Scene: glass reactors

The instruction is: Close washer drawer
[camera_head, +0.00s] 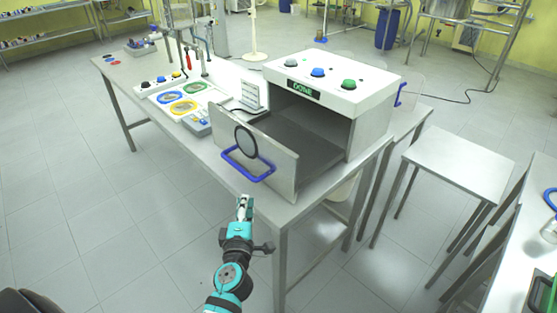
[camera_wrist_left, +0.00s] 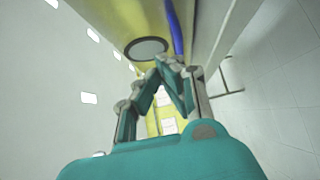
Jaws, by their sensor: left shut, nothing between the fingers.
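The washer (camera_head: 335,91) is a white-topped box with grey, blue and green knobs on the table. Its drawer (camera_head: 284,162) is pulled out towards the table's near edge. The drawer front has a round dark window (camera_head: 246,141) and a blue bar handle (camera_head: 247,168). My left gripper (camera_head: 244,202) is shut and empty, below and in front of the handle, apart from it in the picture. In the left wrist view, the shut fingertips (camera_wrist_left: 172,66) show with the round window (camera_wrist_left: 147,48) and blue handle (camera_wrist_left: 174,27) beyond. My right gripper is not in view.
The steel table (camera_head: 218,165) also holds coloured rings (camera_head: 177,107), a small grey-blue device (camera_head: 197,124) and a white panel (camera_head: 250,94) behind the drawer. A lower side table (camera_head: 459,162) stands at the right. Floor (camera_head: 110,230) in front is clear.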

